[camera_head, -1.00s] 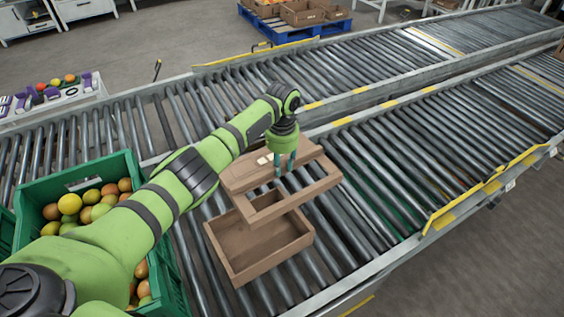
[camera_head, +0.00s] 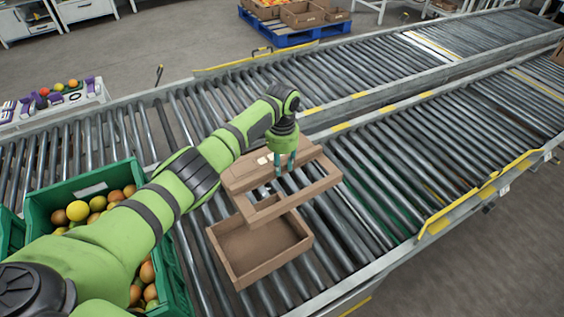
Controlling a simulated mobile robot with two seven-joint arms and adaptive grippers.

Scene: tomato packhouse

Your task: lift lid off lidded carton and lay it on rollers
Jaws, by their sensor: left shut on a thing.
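The brown cardboard lid (camera_head: 318,188), a frame with an opening in its top, is off the carton and held above the rollers. My left gripper (camera_head: 285,166) points down and is shut on the lid's bar. The open brown carton (camera_head: 262,258) sits on the near roller line, just below and in front of the lid, and looks empty. The lid overlaps the carton's far edge in the picture; the gap between them is hard to judge. The rollers (camera_head: 390,160) run under and to the right of both. My right gripper is not in view.
A green crate of tomatoes (camera_head: 172,262) stands at the left, partly behind my arm. A yellow guard rail (camera_head: 478,190) edges the near line at the right. A white tray (camera_head: 60,104) with fruit lies at the far left. Rollers right of the lid are clear.

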